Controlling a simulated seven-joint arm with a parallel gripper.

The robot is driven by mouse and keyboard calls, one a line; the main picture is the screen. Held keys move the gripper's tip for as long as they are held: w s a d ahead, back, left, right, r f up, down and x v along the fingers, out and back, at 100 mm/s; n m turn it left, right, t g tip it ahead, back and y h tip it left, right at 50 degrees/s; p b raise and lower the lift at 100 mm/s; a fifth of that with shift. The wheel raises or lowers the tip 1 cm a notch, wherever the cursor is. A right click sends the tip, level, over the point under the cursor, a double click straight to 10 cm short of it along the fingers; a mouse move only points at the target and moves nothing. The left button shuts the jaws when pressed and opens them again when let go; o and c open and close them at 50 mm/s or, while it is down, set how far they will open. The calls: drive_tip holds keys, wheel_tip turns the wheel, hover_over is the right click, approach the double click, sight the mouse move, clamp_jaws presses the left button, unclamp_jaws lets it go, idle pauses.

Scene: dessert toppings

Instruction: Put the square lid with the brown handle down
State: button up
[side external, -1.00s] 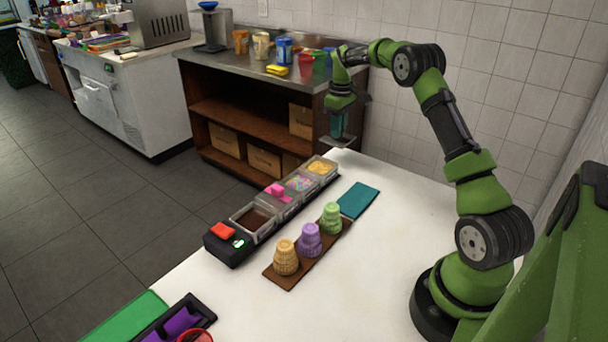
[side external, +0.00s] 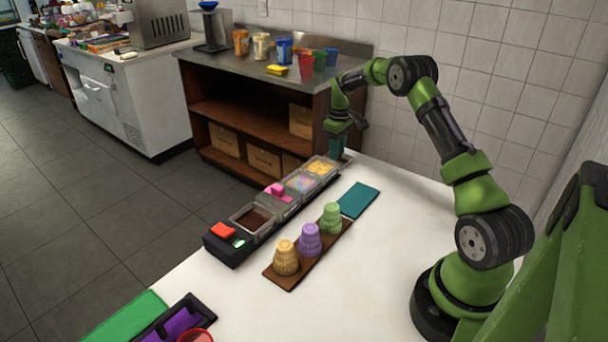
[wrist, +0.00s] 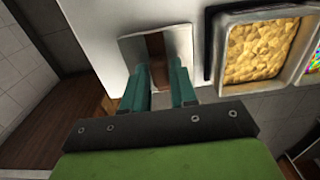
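The square lid (wrist: 180,42) is a pale, metal-looking plate with a brown handle (wrist: 156,48) across its middle. My gripper (wrist: 158,68) has its teal fingers on both sides of the handle and looks shut on it. In the side view my gripper (side external: 338,148) points down at the far end of the white table, just beyond the row of topping containers. Only a thin edge of the lid (side external: 346,158) shows there, low over the table. Whether it touches the table is not clear.
The container with yellow topping (wrist: 262,50) is open and close beside the lid, to its right in the wrist view. The table's far edge is near. A teal mat (side external: 358,200) and a brown holder (side external: 283,281) with three cups stand nearer.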

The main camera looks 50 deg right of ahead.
drive_tip(key=shift+o, duration=1.4)
drive_tip(key=shift+r, duration=0.1)
wheel_tip(320, 180, up, 12)
drive_tip(key=s+a+r+t, duration=0.1)
drive_tip(key=a+r+t, duration=0.1)
drive_tip(key=a+r, duration=0.75)
drive_tip(key=s+a+r+m+t, duration=0.1)
drive_tip(key=s+a+r+t, duration=0.1)
drive_tip(key=s+a, duration=0.55)
drive_tip(key=s+a+r+m+t, duration=0.1)
drive_tip(key=s+a+r, duration=0.3)
drive_tip(key=a, duration=0.7)
drive_tip(key=s+a+f+m+t+y, duration=0.2)
drive_tip(key=s+a+f, duration=0.3)
drive_tip(key=s, duration=0.5)
drive_tip(key=shift+s+a+f, duration=0.15)
drive_tip(key=shift+s+a, duration=0.05)
drive_tip(key=shift+a, duration=0.25)
